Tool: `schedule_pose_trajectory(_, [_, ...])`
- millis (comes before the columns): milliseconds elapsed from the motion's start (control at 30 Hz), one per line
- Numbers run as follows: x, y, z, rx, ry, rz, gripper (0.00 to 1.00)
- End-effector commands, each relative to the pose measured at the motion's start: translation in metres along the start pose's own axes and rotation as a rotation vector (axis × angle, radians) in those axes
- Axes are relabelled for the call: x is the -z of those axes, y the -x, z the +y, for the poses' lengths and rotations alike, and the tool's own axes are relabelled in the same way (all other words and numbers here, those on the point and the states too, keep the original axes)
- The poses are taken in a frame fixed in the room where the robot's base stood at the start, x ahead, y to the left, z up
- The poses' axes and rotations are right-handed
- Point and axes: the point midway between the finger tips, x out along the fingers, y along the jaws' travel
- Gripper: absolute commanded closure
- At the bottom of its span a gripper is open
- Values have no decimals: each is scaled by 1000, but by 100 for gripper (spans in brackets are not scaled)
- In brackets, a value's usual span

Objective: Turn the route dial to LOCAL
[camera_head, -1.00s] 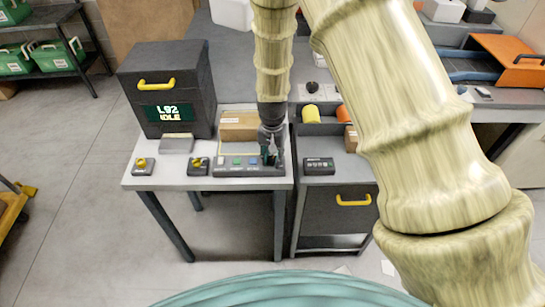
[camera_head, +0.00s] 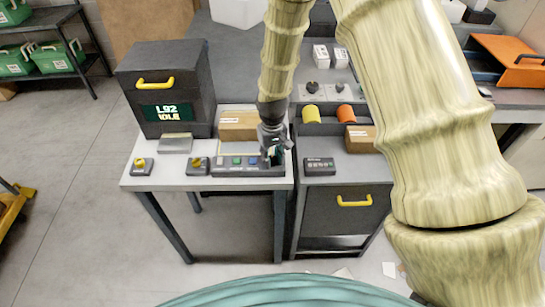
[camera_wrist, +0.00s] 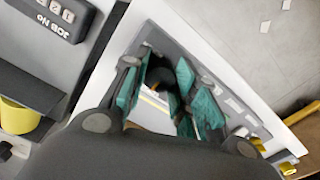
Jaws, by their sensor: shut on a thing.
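The control panel (camera_head: 222,170) is a long grey box with green and blue buttons at the front edge of the light table. My gripper (camera_head: 272,156) is over its right end. In the wrist view my gripper (camera_wrist: 168,92) has its teal finger pads around a dark round knob (camera_wrist: 184,76), seemingly the route dial, and is shut on it. The fingers cover much of the knob, and its pointer and the LOCAL mark cannot be read.
Two small boxes with yellow knobs (camera_head: 140,163) (camera_head: 197,163) stand left of the panel. A dark cabinet (camera_head: 167,85) with a display reading IDLE and a cardboard box (camera_head: 238,126) stand behind.

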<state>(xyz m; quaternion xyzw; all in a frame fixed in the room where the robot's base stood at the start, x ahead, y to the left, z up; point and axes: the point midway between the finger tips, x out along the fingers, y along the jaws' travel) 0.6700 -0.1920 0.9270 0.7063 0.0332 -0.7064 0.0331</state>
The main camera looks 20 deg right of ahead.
Motion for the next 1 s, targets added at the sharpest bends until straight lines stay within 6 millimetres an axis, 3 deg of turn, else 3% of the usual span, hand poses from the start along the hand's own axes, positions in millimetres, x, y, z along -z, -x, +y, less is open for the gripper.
schedule_pose_trajectory(567, [0,0,1,-1,34,1,96])
schedule_pose_trajectory(600, [0,0,1,-1,34,1,66])
schedule_pose_trajectory(700, [0,0,0,-1,34,1,49])
schedule_pose_trajectory(1000, [0,0,0,0,34,0,49])
